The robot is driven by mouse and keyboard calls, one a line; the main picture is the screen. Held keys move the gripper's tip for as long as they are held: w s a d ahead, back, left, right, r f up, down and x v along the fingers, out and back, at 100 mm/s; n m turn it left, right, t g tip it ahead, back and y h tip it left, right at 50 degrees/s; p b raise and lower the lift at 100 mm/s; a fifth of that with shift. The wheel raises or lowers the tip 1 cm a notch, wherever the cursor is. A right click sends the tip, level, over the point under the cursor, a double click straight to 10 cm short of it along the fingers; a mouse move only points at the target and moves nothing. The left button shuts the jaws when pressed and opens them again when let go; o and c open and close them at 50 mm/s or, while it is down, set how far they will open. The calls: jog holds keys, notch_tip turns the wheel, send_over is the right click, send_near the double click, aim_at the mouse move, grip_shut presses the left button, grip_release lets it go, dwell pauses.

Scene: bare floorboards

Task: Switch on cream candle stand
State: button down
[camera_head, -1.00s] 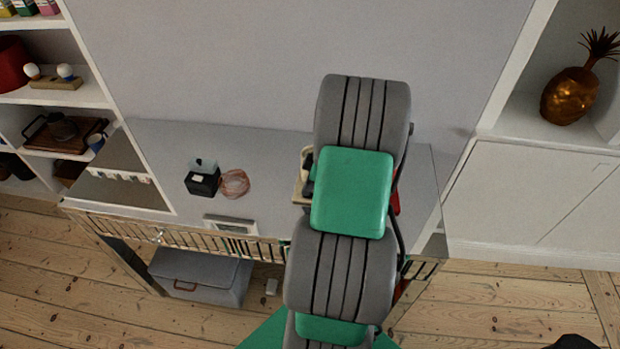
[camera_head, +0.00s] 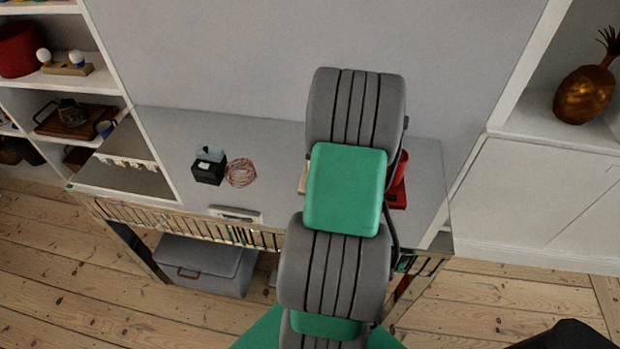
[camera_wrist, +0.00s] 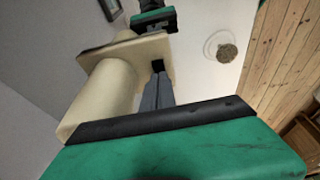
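The cream candle stand (camera_wrist: 103,95) is large in the wrist view, with a thick cream cylinder and a square plate at its far end. In the head view only a sliver of a cream thing (camera_head: 302,180) shows at the left of my arm; the rest is hidden. My gripper (camera_wrist: 158,70) shows in the wrist view as grey fingers side by side with dark tips. They appear shut, with nothing seen between them. The tips are at or very near the plate's edge; I cannot tell whether they touch. The gripper is hidden in the head view.
On the grey table (camera_head: 270,150) stand a black box (camera_head: 208,170) and a coil of reddish wire (camera_head: 241,172). Red things (camera_head: 398,180) show right of my arm. A round clear thing (camera_wrist: 222,46) lies right of the plate. A grey box (camera_head: 205,265) sits under the table.

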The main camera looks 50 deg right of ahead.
jog(key=shift+s+d+f, duration=0.1)
jog(key=shift+s+f, duration=0.2)
jog(key=shift+s, duration=0.2)
jog(key=shift+s+d+f, duration=0.1)
jog(key=shift+s+f, duration=0.2)
jog(key=shift+s, duration=0.2)
jog(key=shift+a, duration=0.1)
jog(key=shift+r, duration=0.35)
jog(key=d+p+v, duration=0.1)
jog(key=v, duration=1.3)
jog(key=shift+w, duration=0.2)
